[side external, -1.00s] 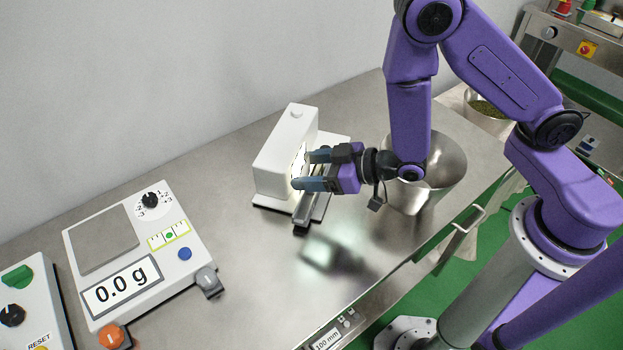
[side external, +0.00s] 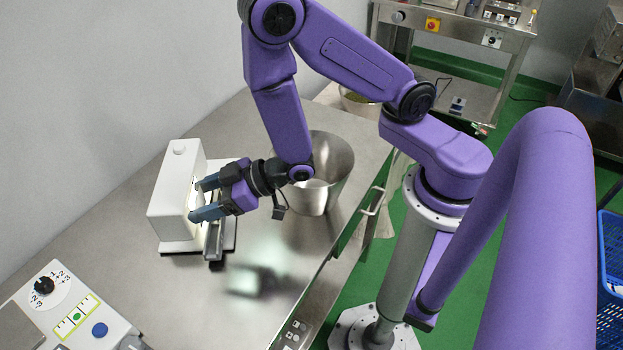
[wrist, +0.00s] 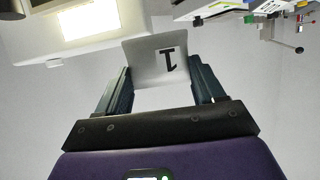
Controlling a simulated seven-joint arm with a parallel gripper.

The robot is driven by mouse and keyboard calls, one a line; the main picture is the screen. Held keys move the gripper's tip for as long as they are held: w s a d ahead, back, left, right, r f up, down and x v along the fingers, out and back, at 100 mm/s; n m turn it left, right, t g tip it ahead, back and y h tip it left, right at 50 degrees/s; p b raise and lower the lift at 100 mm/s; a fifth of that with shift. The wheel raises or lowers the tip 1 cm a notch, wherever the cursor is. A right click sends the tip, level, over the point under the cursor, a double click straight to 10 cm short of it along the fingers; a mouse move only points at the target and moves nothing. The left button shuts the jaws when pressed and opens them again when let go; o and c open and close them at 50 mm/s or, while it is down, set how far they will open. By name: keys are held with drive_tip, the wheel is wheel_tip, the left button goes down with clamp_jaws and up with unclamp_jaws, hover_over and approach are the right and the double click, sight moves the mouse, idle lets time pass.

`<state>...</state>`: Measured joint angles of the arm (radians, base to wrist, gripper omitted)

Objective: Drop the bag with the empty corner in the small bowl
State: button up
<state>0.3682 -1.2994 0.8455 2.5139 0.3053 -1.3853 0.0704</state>
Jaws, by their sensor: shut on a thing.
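My gripper (side external: 200,199) is shut on a bag in front of the lit face of the white box (side external: 176,190). I cannot make out the bag in the side view, nor tell whether a corner is empty. No small bowl is clearly identifiable.
A big steel bucket (side external: 340,165) stands on the steel table (side external: 120,262) right behind my gripper. A container of green leaf (side external: 360,101) stands farther back. The table between scale and box is clear.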

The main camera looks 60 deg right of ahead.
wheel_tip(320, 180, up, 11)
drive_tip(key=n+g+y, duration=0.6)
drive_tip(key=n+g, duration=0.3)
hover_over(320, 139)
drive_tip(key=s+a, duration=0.3)
drive_tip(key=a, duration=0.2)
drive_tip(key=shift+h, duration=0.3)
drive_tip(key=shift+w+f, duration=0.1)
drive_tip(key=shift+f, duration=5.35)
